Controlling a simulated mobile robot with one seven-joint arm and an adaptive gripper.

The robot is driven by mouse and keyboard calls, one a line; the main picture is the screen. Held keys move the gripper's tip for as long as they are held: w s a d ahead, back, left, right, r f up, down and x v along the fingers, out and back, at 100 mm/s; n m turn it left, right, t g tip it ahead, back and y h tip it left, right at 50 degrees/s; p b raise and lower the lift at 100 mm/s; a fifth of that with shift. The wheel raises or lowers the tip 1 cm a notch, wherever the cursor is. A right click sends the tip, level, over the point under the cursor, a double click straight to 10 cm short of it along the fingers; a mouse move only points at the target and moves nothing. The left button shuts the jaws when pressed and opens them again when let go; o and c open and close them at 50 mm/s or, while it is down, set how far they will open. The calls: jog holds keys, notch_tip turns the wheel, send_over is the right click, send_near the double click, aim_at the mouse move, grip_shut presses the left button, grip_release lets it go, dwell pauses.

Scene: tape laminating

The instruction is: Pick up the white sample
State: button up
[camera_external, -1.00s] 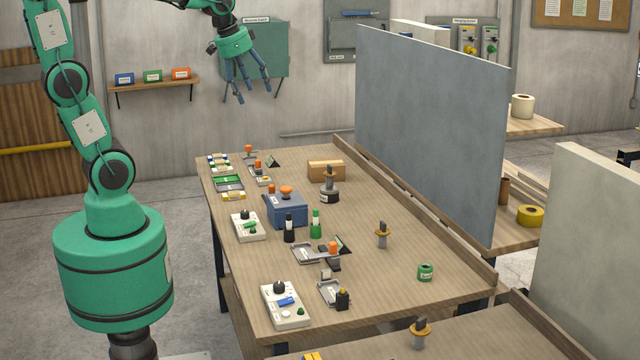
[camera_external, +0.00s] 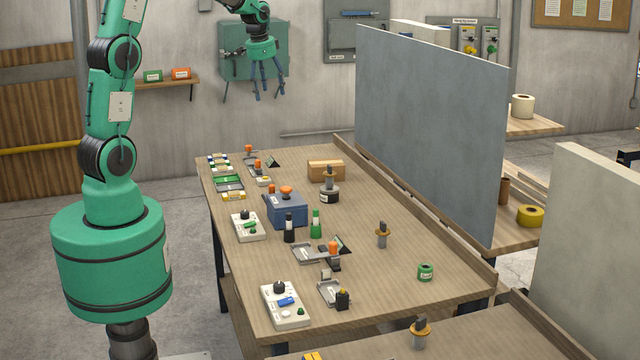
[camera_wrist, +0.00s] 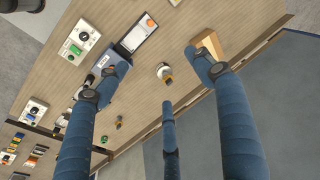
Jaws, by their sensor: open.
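My gripper (camera_external: 268,92) hangs high beyond the far end of the workbench, its blue fingers spread and empty. In the wrist view its open fingers (camera_wrist: 168,95) reach over the bench from well above, holding nothing. I cannot surely pick out the white sample. A small pale block (camera_external: 326,273) stands near the front metal tray on the bench, far from my gripper. In the wrist view a white rectangular panel with a dark frame (camera_wrist: 138,34) shows beside the blue box (camera_wrist: 118,70). The left finger hides part of the bench there.
The wooden bench (camera_external: 375,290) also carries the blue box (camera_external: 288,210), a cardboard box (camera_external: 326,170), white control boxes (camera_external: 285,305), dark and green bottles (camera_external: 316,226) and a green roll (camera_external: 426,272). A tall grey panel (camera_external: 430,130) stands along its right side. The bench's right middle is fairly clear.

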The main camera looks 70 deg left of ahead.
jog(key=a+f+p, duration=0.1)
jog(key=a+f, duration=0.5)
jog(key=a, duration=0.5)
jog(key=g+h+p, duration=0.1)
jog(key=g+p, duration=0.1)
jog(key=p, duration=0.1)
send_over(224, 168)
notch_tip(224, 168, down, 20)
jog(key=shift+d+f, duration=0.1)
jog(key=shift+f, duration=0.1)
jog(key=shift+f, duration=0.1)
jog(key=shift+f, duration=4.2)
jog(key=shift+f, duration=0.1)
jog(key=shift+f, duration=2.5)
